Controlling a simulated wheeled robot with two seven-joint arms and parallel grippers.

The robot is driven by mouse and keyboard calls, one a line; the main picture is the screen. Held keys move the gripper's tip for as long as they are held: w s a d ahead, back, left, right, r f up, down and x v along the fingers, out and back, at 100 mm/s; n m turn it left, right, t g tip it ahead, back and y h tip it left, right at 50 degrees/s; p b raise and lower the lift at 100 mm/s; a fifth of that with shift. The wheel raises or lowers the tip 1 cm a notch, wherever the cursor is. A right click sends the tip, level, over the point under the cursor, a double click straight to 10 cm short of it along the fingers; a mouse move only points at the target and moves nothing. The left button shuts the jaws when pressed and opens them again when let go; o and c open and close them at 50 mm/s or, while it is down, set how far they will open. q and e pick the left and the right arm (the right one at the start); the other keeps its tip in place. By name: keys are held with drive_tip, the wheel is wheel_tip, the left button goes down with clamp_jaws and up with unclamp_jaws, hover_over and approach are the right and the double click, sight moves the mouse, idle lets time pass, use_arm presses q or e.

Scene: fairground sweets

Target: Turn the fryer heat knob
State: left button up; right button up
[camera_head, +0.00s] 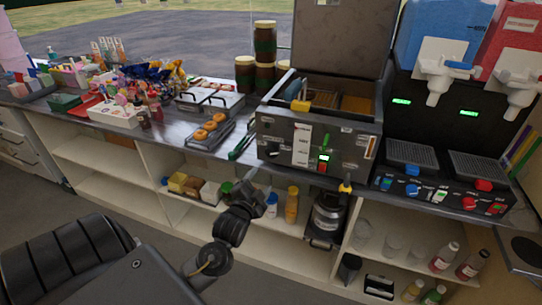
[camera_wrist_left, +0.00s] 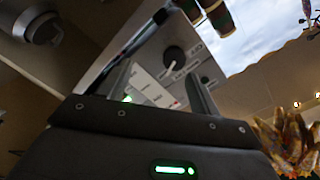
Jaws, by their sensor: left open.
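The fryer (camera_head: 283,129) is a dark metal box with its lid raised, on the counter in the middle of the head view. Its front has a white label panel, a small green-lit display (camera_head: 324,157) and a red switch. In the left wrist view a dark round knob (camera_wrist_left: 173,56) sits on a pale panel beyond my fingers; I cannot pick it out clearly in the head view. My left gripper (camera_head: 262,188) is below and left of the fryer front. In the left wrist view it (camera_wrist_left: 160,88) is open, with the knob apart from both fingers. My right gripper is out of view.
The counter edge and open shelves with jars and bottles lie around my left arm. A tray (camera_head: 199,142) with orange-brown food is left of the fryer. A drink dispenser (camera_head: 440,130) with lit displays stands right. Stacked jars (camera_head: 264,58) are behind.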

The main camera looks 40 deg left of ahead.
sight(271, 154)
use_arm(q)
drive_tip(key=shift+t, duration=0.3)
drive_tip(key=w+a+r, duration=0.1)
drive_tip(key=w, duration=0.2)
drive_tip(key=w+a+r+p, duration=0.1)
drive_tip(key=w, duration=0.2)
drive_tip(key=w+a+r, duration=0.1)
drive_tip(key=w, duration=0.1)
drive_tip(key=shift+w+a+r, duration=0.1)
drive_tip(key=shift+w+r, duration=0.05)
drive_tip(key=shift+w, duration=0.25)
drive_tip(key=shift+w+a, duration=0.2)
drive_tip(key=shift+w, duration=0.35)
drive_tip(key=c, duration=0.8)
drive_tip(key=shift+d, duration=0.15)
drive_tip(key=shift+c, duration=0.9)
